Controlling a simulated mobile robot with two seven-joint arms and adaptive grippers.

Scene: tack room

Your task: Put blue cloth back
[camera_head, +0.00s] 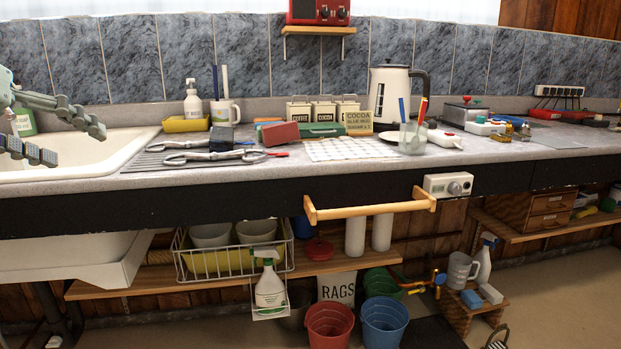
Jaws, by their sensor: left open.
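I cannot make out a blue cloth for certain. A small dark blue block-like thing (221,138) stands on the counter behind the metal tongs; I cannot tell if it is cloth. The wooden towel rail (370,209) on the counter's front is bare. A white container marked RAGS (337,289) stands below, partly hidden by the buckets. My left gripper (74,143) is at the far left, over the sink, with its fingers apart and nothing between them. It is well left of the rail. My right gripper does not show.
The white sink (85,150) is under my left gripper. Metal tongs (205,157), a red-brown block (281,134), a glass with pens (412,138) and a kettle (389,95) crowd the counter. A red bucket (330,325) and a blue bucket (384,322) stand below.

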